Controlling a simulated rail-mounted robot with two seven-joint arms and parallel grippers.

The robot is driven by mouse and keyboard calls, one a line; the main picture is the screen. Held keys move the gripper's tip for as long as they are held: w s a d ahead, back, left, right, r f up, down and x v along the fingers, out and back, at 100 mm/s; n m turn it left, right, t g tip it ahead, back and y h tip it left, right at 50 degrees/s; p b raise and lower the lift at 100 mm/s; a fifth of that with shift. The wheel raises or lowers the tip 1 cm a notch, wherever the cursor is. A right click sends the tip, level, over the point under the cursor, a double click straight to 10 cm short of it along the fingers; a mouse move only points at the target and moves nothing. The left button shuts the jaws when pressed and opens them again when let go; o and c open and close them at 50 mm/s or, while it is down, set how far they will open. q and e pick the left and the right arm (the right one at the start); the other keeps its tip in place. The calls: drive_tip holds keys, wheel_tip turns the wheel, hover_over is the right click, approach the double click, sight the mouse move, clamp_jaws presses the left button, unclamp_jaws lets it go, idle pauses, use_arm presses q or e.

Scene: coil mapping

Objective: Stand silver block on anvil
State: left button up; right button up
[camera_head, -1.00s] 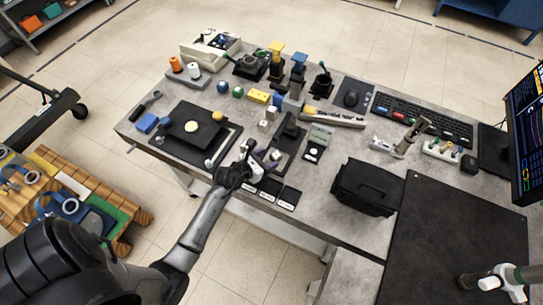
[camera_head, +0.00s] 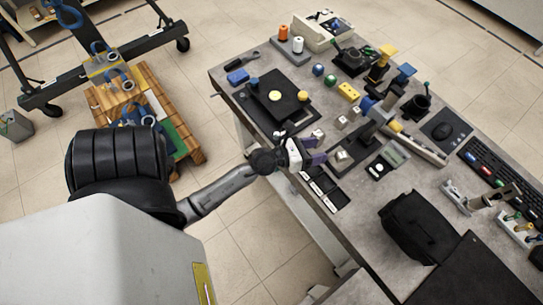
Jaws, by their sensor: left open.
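Several small silver-grey blocks are in view. One silver block (camera_head: 341,155) sits at the foot of a dark stand with an upright post (camera_head: 371,132), which may be the anvil; I cannot tell for sure. Other pale blocks (camera_head: 341,122) are grouped just behind, and one (camera_head: 318,133) is close to my left gripper. My left gripper (camera_head: 314,150) is open and appears empty at the table's near-left edge. Its fingers point right, toward the block at the stand, apart from it. My right gripper is out of view.
A black board with a yellow disc (camera_head: 275,95) lies left of the blocks. Labelled black trays (camera_head: 325,190) lie at the near edge. A black bag (camera_head: 420,228), a keyboard (camera_head: 505,180) and knobbed fixtures (camera_head: 378,70) crowd the table. A wooden pallet (camera_head: 150,115) stands on the floor.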

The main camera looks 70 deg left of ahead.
use_arm(q)
wheel_tip(320, 180, up, 8)
drive_tip(key=s+a+f+n+t+y, duration=0.1)
drive_tip(key=s+a+n+t+y, duration=0.15)
drive_tip(key=n+y, duration=0.9)
drive_tip(key=s+d+f+n+g+h, duration=1)
drive_tip(key=s+n+g, duration=0.5)
drive_tip(key=n, duration=0.5)
drive_tip(key=s+d+f, duration=0.1)
drive_tip(key=d+f, duration=0.1)
drive_tip(key=d, duration=0.1)
drive_tip(key=shift+s+d+g, duration=0.2)
drive_tip(key=shift+d+g, duration=0.15)
drive_tip(key=shift+d, duration=0.05)
